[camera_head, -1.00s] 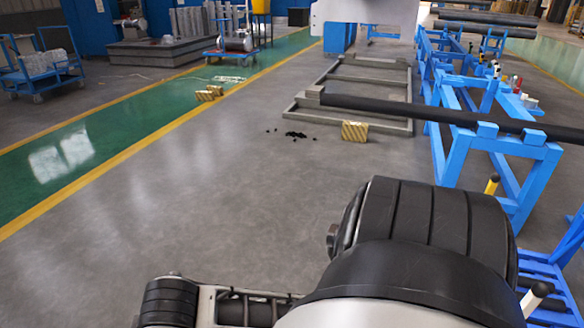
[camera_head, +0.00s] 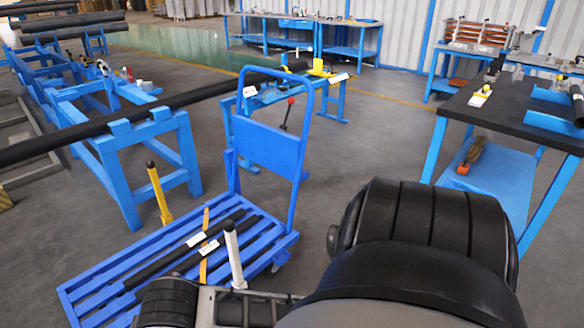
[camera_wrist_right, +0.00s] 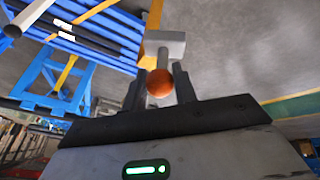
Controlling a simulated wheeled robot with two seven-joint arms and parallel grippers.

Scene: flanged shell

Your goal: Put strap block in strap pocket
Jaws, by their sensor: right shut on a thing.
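In the right wrist view my right gripper (camera_wrist_right: 158,88) is shut on a pale grey block-like piece (camera_wrist_right: 165,45), likely the strap block. The piece has a wide flat end beyond the fingers, and an orange-red ball (camera_wrist_right: 159,83) shows at the near side, between the dark fingers. The fingers hide part of the piece. Bare grey floor and blue slats lie behind it. I cannot pick out the strap pocket in either view. My right gripper does not show in the head view, and my left gripper is in neither view.
A blue slatted trolley (camera_head: 95,292) with dark bars on it stands ahead at lower left. A blue pipe stand (camera_head: 160,130) carries a long dark pipe (camera_head: 45,148). A dark-topped workbench (camera_head: 500,110) stands at right. Grey floor is open between trolley and workbench.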

